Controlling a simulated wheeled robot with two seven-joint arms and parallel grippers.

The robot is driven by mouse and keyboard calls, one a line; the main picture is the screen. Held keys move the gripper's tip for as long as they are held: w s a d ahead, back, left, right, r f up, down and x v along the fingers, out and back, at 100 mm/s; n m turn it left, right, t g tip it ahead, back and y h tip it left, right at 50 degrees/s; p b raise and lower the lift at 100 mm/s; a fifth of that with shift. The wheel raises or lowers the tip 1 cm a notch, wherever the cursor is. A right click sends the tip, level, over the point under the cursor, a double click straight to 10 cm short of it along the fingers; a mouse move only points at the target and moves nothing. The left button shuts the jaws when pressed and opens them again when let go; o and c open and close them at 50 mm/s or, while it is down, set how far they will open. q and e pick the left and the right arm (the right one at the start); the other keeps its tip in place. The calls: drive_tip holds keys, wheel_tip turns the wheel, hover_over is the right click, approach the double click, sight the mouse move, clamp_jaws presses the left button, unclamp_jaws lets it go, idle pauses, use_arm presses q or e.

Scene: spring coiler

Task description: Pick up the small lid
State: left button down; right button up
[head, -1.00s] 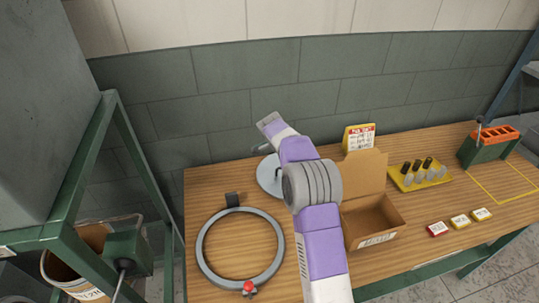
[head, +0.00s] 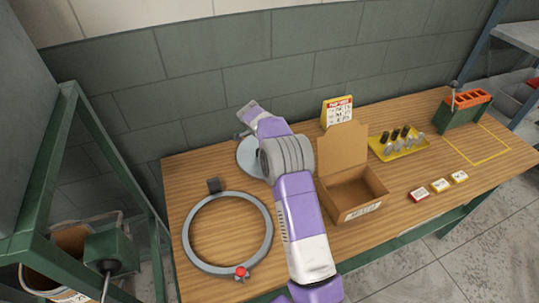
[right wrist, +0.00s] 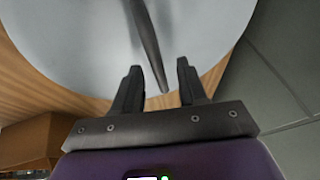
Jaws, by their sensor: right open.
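A pale grey round lid (head: 248,157) lies on the wooden table near the wall, partly hidden behind my right arm in the head view. In the right wrist view the lid (right wrist: 70,45) fills the upper part, with a dark bar-like handle (right wrist: 149,45) across it. My right gripper (right wrist: 158,68) is open, and its two fingers point at the lid. The near end of the handle appears between the fingers, with gaps on both sides. Whether the fingers are level with the handle I cannot tell. My left gripper is not in view.
A grey clamp ring (head: 189,238) with a red knob lies in front of the lid. An open cardboard box (head: 352,205) stands right of my arm. A yellow tray (head: 411,152) and a green rack (head: 462,117) are further right. A green frame (head: 35,190) stands left.

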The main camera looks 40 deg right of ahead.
clamp_jaws()
idle(1.4)
